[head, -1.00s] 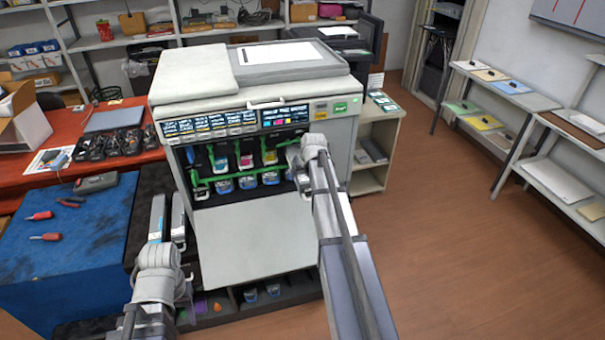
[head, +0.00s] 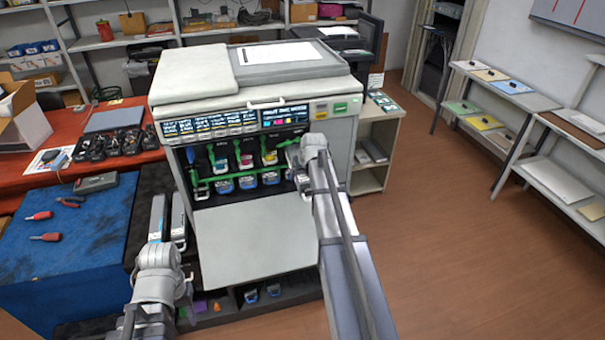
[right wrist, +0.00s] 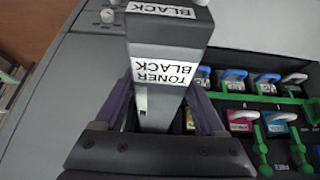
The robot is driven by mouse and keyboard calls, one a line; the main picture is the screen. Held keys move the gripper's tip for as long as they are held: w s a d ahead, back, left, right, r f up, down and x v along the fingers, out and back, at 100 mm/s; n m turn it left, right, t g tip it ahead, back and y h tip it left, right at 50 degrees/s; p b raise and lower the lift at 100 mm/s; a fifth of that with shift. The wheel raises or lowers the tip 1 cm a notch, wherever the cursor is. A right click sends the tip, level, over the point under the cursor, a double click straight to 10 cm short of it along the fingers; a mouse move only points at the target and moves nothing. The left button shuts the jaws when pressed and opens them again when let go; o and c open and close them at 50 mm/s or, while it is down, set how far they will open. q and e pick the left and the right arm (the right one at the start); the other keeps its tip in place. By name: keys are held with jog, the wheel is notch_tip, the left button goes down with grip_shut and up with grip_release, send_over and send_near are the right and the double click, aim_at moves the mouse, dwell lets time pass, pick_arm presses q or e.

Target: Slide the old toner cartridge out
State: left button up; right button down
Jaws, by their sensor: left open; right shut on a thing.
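The printer (head: 338,140) stands with its front bay open, showing coloured cartridges (head: 245,159) with green levers. My right gripper (head: 300,170) is at the right end of this bay, its tips largely hidden by my arm in the head view. In the right wrist view, the black toner cartridge (right wrist: 166,52), labelled "TONER BLACK", lies between the fingers of my right gripper (right wrist: 162,112), which is shut on it. How far the cartridge sits in its slot is unclear. My left gripper (head: 168,215) is open and empty, left of the lowered front panel (head: 255,240).
A blue-topped table (head: 75,245) with red-handled tools (head: 45,237) is at the left. Small containers (head: 262,291) sit in a low shelf below the panel. A side cabinet (head: 378,150) stands right of the printer. The floor (head: 450,250) at the right is clear.

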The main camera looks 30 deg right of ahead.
jog(key=shift+s, duration=0.2)
jog(key=shift+s+a, duration=0.1)
jog(key=shift+s, duration=0.05)
jog(key=shift+s+a, duration=0.2)
jog(key=shift+s, duration=0.6)
jog(key=s+a, duration=0.2)
jog(key=s, duration=0.7)
jog(key=shift+s, duration=0.2)
dwell(0.3)
jog(key=shift+a+r, duration=0.1)
jog(key=s, duration=0.1)
jog(key=s+r+p, duration=0.1)
jog(key=s, duration=0.1)
jog(key=s+a+r+p, duration=0.1)
jog(key=s, duration=0.1)
jog(key=shift+a, duration=0.1)
dwell(0.5)
jog(key=shift+w, duration=0.1)
